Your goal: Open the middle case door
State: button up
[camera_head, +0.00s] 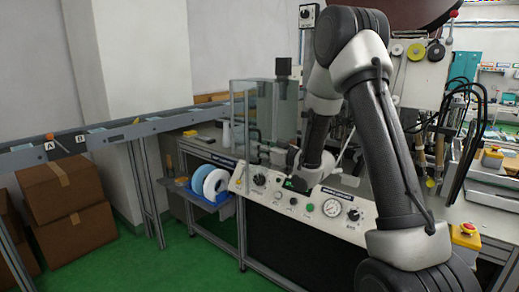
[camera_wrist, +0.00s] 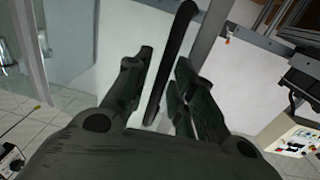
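A clear-walled case (camera_head: 252,100) stands on the machine bench in the middle of the head view. In the wrist view, a long dark bar handle (camera_wrist: 177,38) runs along a pale upright panel, next to a grey frame post (camera_wrist: 208,35). My gripper (camera_wrist: 164,60) is open, with one finger on each side of the bar. Gaps show between the bar and both fingers, and the bar's lower end reaches between them. Whether the bar belongs to the middle door I cannot tell. In the head view my arm hides part of the case, and my fingers are hard to make out.
A control panel (camera_head: 292,203) with knobs and a gauge lies below the case. Cardboard boxes (camera_head: 65,190) stand at far left. Green floor (camera_head: 185,262) is clear in front.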

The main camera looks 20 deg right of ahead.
jog(key=v, duration=0.7)
jog(key=shift+s, duration=0.2)
jog(key=shift+d+f, duration=0.1)
jog(key=shift+d, duration=0.05)
